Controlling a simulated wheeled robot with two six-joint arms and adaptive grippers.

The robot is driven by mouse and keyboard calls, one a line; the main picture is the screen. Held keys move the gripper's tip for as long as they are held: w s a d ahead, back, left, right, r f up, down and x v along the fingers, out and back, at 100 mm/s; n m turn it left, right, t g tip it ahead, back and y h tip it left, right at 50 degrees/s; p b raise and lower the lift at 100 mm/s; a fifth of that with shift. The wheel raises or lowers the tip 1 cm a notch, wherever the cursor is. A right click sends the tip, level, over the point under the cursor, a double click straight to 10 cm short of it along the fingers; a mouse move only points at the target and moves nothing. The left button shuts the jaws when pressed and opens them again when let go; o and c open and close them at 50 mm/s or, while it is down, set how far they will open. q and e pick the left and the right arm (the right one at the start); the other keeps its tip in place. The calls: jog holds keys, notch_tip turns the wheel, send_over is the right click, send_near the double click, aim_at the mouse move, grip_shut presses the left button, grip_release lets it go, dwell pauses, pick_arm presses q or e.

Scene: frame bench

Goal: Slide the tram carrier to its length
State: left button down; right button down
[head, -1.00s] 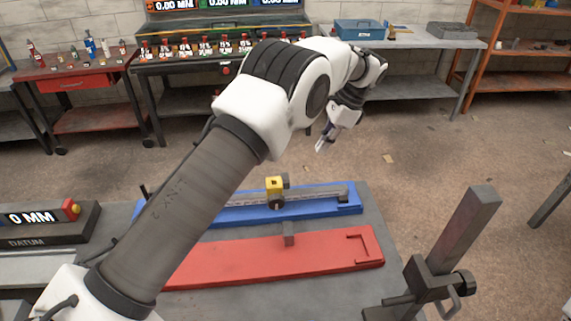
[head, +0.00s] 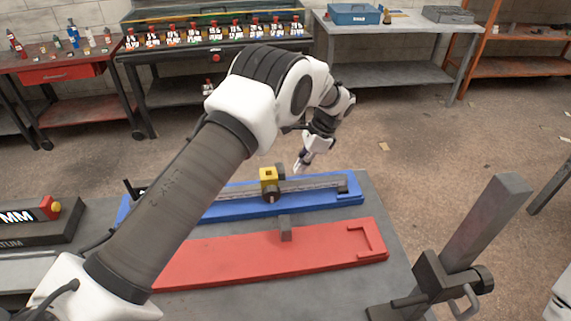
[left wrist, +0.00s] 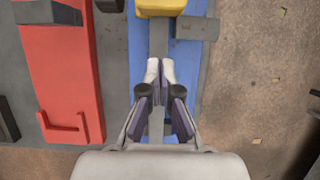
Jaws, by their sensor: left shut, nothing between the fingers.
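The tram carrier looks to be the yellow block (head: 268,177) on a grey rail (head: 318,188) along the blue base (head: 335,199). It has a dark round knob on its front and sits near the rail's middle. It also shows at the top of the left wrist view (left wrist: 161,7). My left gripper (head: 301,167) is above the rail, to the right of the yellow block and apart from it. In the left wrist view its fingertips (left wrist: 160,70) are together and empty, over the rail. My right gripper is not in view.
A red plate (head: 330,247) with a grey block (head: 286,228) lies in front of the blue base. A grey post on a clamp (head: 485,230) stands at the right. A datum display (head: 35,222) is at the left. Benches line the back wall.

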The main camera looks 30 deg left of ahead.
aim_at(269, 182)
pick_arm(q)
jog(key=a, duration=0.1)
jog(key=s+a+p, duration=0.2)
jog(key=shift+s+f, duration=0.1)
jog(key=shift+f, duration=0.15)
jog(key=shift+s+a, duration=0.25)
jog(key=shift+s, duration=0.05)
jog(key=shift+w+f, duration=0.15)
jog(key=s+a, duration=0.1)
jog(key=a, duration=0.1)
jog(key=s+a, duration=0.2)
jog(key=s+a+p, duration=0.1)
jog(key=s+a, duration=0.1)
jog(key=shift+a, duration=0.35)
jog(key=shift+d, duration=0.1)
jog(key=shift+d, duration=0.1)
